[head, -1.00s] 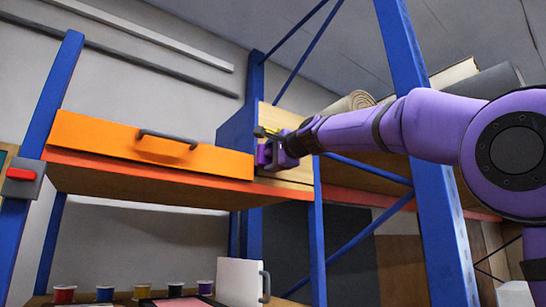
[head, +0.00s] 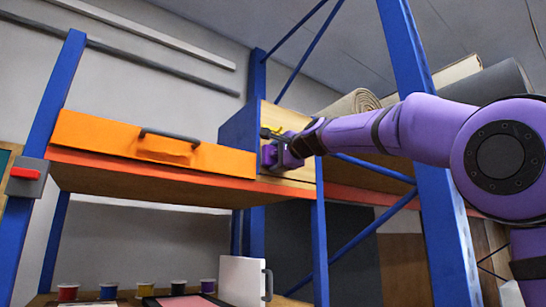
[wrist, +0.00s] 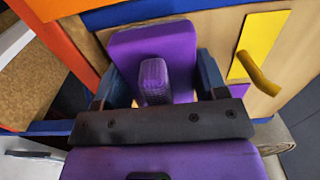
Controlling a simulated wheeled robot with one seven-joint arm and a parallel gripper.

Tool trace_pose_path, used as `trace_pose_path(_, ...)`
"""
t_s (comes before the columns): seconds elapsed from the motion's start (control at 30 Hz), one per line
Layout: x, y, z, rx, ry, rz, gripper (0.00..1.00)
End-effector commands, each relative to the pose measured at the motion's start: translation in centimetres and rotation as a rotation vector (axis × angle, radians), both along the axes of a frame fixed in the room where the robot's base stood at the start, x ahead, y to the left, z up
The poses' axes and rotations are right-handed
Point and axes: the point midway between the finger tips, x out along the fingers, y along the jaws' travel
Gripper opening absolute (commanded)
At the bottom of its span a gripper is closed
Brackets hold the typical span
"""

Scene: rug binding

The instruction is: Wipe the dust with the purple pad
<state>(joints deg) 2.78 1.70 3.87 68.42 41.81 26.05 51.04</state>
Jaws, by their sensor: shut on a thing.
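My gripper (wrist: 160,82) is shut on the purple pad (wrist: 178,40), with a dark finger on each side of the pad's ribbed grip. The pad's flat purple plate is in front of the fingers, close to a pale wooden panel; I cannot tell whether they touch. In the head view my gripper (head: 280,152) is at the right end of the orange drawer front, and the pad is hard to separate from it. I cannot make out any dust in either view.
A yellow plate with a handle (wrist: 258,48) is on the wooden panel, right of the pad. The orange drawer front (head: 100,135) has a dark handle. Blue rack posts (head: 425,150) stand near my arm. Several paint cups (head: 108,291) and a white container (head: 240,282) are below.

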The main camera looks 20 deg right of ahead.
Motion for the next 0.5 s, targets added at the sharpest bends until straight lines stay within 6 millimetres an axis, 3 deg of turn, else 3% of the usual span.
trace_pose_path(0.2, 0.4, -1.5, 0.0, 0.0, -0.001, -0.001, 0.47)
trace_pose_path(0.5, 0.6, -2.3, 0.1, 0.002, -0.002, -0.001, 0.47)
